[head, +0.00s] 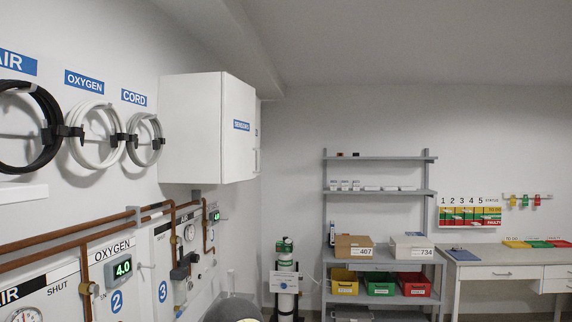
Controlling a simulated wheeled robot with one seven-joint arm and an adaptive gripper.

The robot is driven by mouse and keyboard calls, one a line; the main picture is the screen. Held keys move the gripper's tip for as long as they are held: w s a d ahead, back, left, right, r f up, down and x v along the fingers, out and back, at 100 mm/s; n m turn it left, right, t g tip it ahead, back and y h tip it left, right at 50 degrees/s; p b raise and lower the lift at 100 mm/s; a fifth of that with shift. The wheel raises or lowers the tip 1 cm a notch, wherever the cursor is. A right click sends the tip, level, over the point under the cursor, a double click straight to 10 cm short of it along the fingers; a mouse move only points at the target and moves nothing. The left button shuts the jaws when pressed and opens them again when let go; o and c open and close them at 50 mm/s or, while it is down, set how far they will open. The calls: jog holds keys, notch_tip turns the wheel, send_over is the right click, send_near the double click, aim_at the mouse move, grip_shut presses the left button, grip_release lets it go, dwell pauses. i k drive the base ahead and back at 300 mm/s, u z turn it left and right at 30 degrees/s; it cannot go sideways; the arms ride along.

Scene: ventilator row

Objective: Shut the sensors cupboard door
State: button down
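The sensors cupboard (190,128) is a white box fixed high on the left wall, right of the hose hooks. Its door (238,150) is the white face turned to the right, with a blue SENSORS label (242,125). A thin upright handle (257,160) shows at the door's far edge. The cupboard's inside is hidden. My gripper is not in view.
Below the cupboard, copper pipes (90,232) and gas panels (120,285) line the left wall. A gas cylinder (286,285) stands in the far corner. A grey shelf rack (380,192) and a desk (505,270) stand along the back wall. The air right of the door looks clear.

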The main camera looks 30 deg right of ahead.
aim_at(238, 98)
jog(key=u, duration=0.5)
jog(key=k, duration=0.15)
jog(key=z, duration=1.65)
jog(key=i, duration=1.9)
jog(key=u, duration=0.9)
